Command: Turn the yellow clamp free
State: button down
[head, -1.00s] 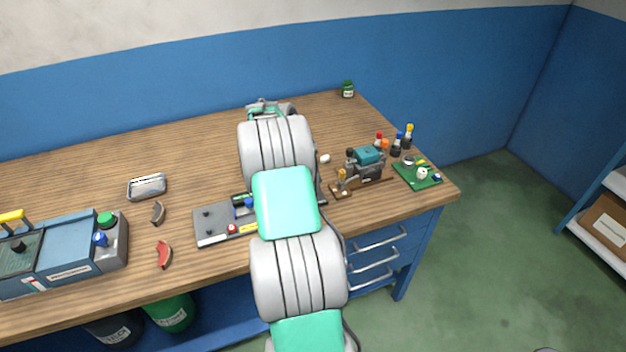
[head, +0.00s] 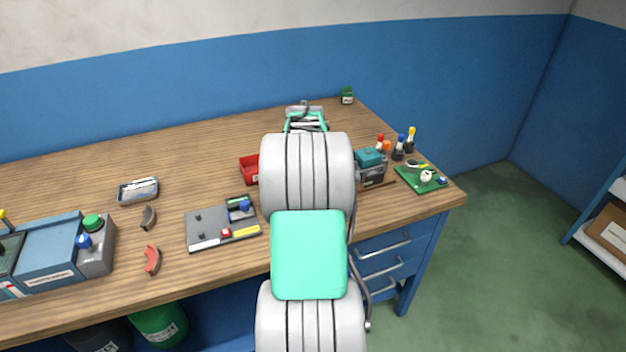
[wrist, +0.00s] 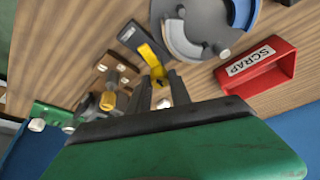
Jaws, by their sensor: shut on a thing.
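The yellow clamp (wrist: 153,62) shows in the wrist view as a bright yellow piece beside a black part on the wooden bench. My gripper (wrist: 160,80) is at its near end, with its dark fingers on either side, shut on it. The fingers hide the clamp's lower end. In the head view my arm covers both the clamp and the gripper.
The red SCRAP bin (wrist: 268,66) is right of the gripper, below a round grey part (wrist: 195,32). A teal-topped device (head: 370,165) and a green board (head: 420,180) stand on the bench's right. A grey tray (head: 222,228) lies left of my arm.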

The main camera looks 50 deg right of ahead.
jog(key=shift+s+d+n+t+y+b, duration=0.1)
jog(key=shift+n+t+y+b, duration=0.25)
jog(key=shift+n, duration=1.05)
jog(key=c, duration=1.2)
grip_release()
jog(key=v, duration=0.8)
jog(key=shift+f+b, duration=0.1)
jog(key=shift+b, duration=0.2)
